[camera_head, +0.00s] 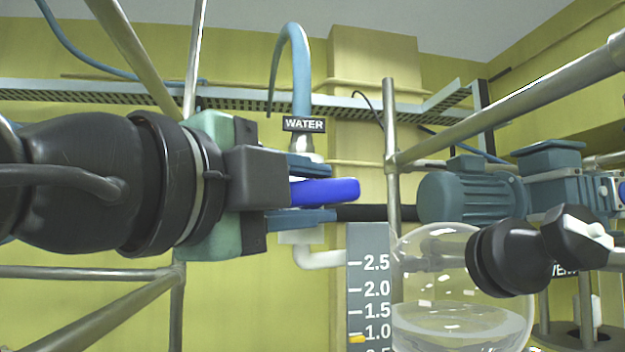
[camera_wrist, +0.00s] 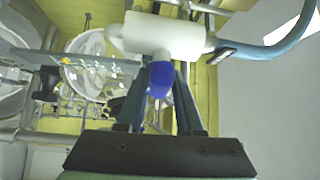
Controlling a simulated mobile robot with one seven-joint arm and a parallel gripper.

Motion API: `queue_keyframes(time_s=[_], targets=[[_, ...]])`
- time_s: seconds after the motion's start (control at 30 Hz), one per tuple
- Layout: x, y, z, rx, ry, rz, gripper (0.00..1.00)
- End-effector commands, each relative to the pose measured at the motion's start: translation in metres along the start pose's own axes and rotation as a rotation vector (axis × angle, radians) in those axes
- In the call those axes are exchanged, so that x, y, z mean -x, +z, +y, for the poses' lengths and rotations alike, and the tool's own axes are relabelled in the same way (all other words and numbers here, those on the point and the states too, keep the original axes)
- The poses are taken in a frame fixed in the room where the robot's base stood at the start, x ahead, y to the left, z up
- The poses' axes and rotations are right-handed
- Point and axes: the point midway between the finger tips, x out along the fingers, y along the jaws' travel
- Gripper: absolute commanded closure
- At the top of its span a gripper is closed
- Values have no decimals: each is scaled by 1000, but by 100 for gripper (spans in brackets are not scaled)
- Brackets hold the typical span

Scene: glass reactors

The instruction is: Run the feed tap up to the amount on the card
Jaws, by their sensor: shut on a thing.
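My gripper (camera_head: 318,191) reaches in from the left and is shut on the blue tap handle (camera_head: 345,191), one finger above it and one below. In the wrist view the handle (camera_wrist: 160,78) shows between the fingers, below the white tap body (camera_wrist: 160,35). A "WATER" label (camera_head: 303,125) hangs above it, and a white outlet pipe (camera_head: 322,260) leads right. The round glass vessel (camera_head: 440,245) holds clear liquid (camera_head: 460,325). I cannot make out a separate card.
A blue hose (camera_head: 293,60) curves above the tap. Metal frame rods (camera_head: 391,140) stand around the vessel. A blue-grey motor (camera_head: 470,197) sits behind the vessel, and a black fitting with a grey knob (camera_head: 578,237) is at its right. The vessel's bottom is cut off.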

Motion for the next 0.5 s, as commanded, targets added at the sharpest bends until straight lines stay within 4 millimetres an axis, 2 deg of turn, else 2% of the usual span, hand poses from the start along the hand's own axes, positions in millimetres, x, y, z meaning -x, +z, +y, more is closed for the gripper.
queue_keyframes(time_s=[0.03,0.5], targets=[[0,1,-5,-17,10,-4,100],[0,2,-3,-85,76,-5,100]])
